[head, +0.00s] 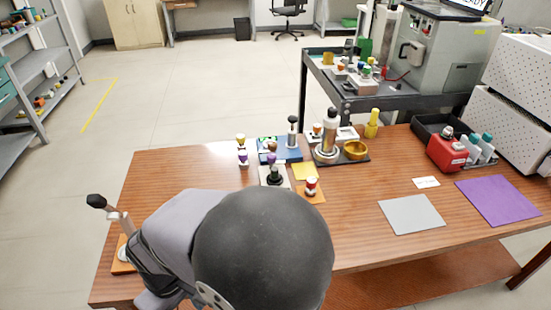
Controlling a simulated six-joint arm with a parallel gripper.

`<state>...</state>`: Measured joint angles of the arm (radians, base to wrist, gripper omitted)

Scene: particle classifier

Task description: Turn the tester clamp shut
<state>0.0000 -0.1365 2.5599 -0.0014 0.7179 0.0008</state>
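I cannot tell for sure which thing is the tester clamp. A lever with a black knob (97,201) rises at the table's left edge, over an orange-brown plate (119,266); my arm partly hides it. A black round knob (275,174) stands on a pale plate mid-table. Behind it a black-topped post (292,130) rises from a blue base (285,155). My arm's dark round link fills the front middle. My gripper is not visible.
On the wooden table (180,170) are small capped vials (242,158), a red-capped jar (311,186), a metal cylinder (328,140), a gold bowl (355,150), a red box (447,153), a grey mat (411,215) and a purple mat (497,201). The table's left rear is clear.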

